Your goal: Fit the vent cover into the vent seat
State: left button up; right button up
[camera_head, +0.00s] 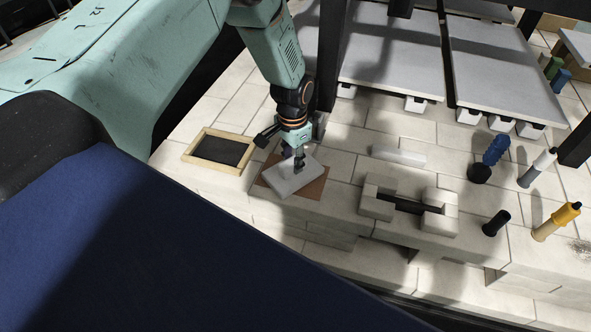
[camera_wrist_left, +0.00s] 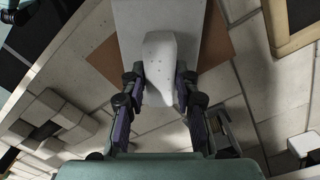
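The vent cover (camera_head: 291,179) is a pale grey slab with a raised grip, over a brown mat (camera_head: 314,188); I cannot tell if it touches the mat. In the left wrist view its rounded grip (camera_wrist_left: 160,58) stands between my fingers. My left gripper (camera_head: 299,162) points down at the cover; in the left wrist view its fingers (camera_wrist_left: 160,88) press against both sides of the grip. The vent seat (camera_head: 377,207) appears to be the pale block frame around a dark slot, to the right of the cover and apart from it.
A wood-framed dark tray (camera_head: 186,156) lies left of the mat. A pale bar (camera_head: 398,156) lies behind the seat. Blue (camera_head: 495,150), black (camera_head: 496,223) and yellow-topped (camera_head: 556,222) cylindrical items stand to the right. Grey shelves (camera_head: 391,55) on dark posts fill the back.

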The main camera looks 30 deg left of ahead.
pick_arm(q)
grip_shut()
jog(key=shift+r+p, duration=0.45)
jog(key=shift+r, duration=0.05)
dwell(0.7)
jog(key=shift+r+p, duration=1.5)
jog(key=shift+r, duration=0.2)
